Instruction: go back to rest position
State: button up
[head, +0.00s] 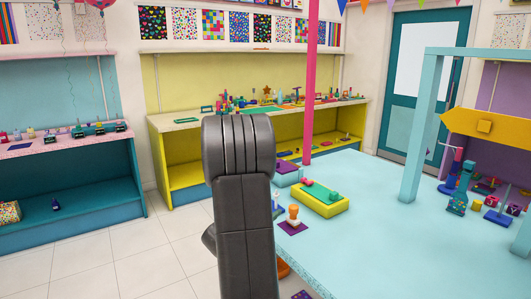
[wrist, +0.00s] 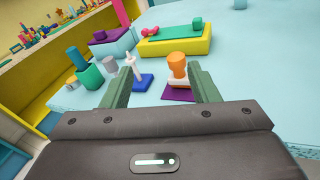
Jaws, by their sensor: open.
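My gripper (wrist: 159,68) shows in the wrist view with its two green fingers spread apart and nothing between them. Beyond the fingers are a white peg (wrist: 131,67) on a blue square base and an orange and white piece (wrist: 178,66) on a purple square (wrist: 178,94). These also stand on the light blue table in the head view, where the orange and white piece (head: 293,213) is right of my arm. In the head view my dark arm rises in the middle and the gripper is hidden.
The light blue table (head: 375,220) has a wide clear area. A yellow box with a green top (head: 318,207) and a pink post (head: 311,90) stand at its left. A light blue frame (head: 411,150) stands right. Yellow shelving (head: 185,170) is behind.

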jog(key=shift+d+f+n+t+y, duration=0.1)
jog(key=shift+f+n+t+y, duration=0.15)
jog(key=shift+f+y, duration=0.5)
jog(key=shift+d+f+n+t+y, duration=0.15)
jog(key=shift+f+t+y, duration=0.1)
jog(key=shift+f, duration=0.9)
jog(key=shift+a, duration=0.1)
jog(key=shift+s+r, duration=0.1)
